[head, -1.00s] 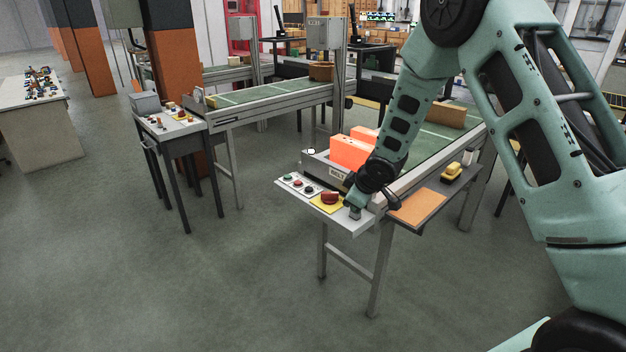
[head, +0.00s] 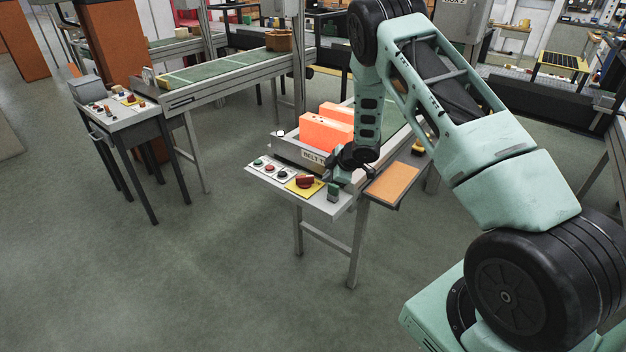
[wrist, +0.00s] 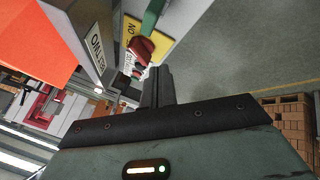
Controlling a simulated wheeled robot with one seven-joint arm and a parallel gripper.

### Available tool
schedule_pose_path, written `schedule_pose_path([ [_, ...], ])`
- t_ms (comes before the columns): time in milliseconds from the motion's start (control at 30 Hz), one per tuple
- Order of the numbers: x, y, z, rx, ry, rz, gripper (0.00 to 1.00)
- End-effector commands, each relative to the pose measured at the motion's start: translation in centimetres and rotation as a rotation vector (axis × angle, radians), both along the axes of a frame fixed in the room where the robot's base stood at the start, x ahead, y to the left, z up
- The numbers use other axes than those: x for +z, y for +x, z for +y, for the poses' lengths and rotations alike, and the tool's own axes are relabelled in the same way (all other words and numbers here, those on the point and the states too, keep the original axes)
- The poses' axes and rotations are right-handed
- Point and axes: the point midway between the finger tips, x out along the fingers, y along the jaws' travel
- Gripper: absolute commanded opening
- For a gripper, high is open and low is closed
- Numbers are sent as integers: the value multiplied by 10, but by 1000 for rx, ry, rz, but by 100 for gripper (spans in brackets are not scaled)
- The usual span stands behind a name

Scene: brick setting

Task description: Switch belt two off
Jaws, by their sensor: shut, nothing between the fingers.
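The near belt's control panel (head: 320,207) is a light plate on the belt's front end. It bears a green button (head: 258,162), a red button (head: 270,168), a dark button (head: 282,173) and a red knob (head: 305,181) on a yellow plate. A green upright piece (head: 333,191) stands right of the knob. The belt's sign (head: 313,156) is partly hidden; the wrist view shows it upside down (wrist: 98,48), seemingly "BELT TWO". My gripper (head: 337,178) is shut and empty, just behind the green piece.
Orange boxes (head: 326,131) sit on the near belt behind the sign. An orange-topped side shelf (head: 393,182) is right of the panel. Another belt (head: 225,68) with its own panel (head: 122,112) stands at left. The floor in front is clear.

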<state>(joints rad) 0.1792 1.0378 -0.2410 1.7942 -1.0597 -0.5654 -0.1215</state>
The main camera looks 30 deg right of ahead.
Motion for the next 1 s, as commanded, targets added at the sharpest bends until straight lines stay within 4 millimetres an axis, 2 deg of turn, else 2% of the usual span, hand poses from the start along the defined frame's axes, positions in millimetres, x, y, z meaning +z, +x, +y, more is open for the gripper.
schedule_pose_path([
  [567,-74,54,14,2,1,2,0],
  [800,-74,79,3,2,0,-1,0],
  [1000,-75,89,-2,1,0,-1,0],
])
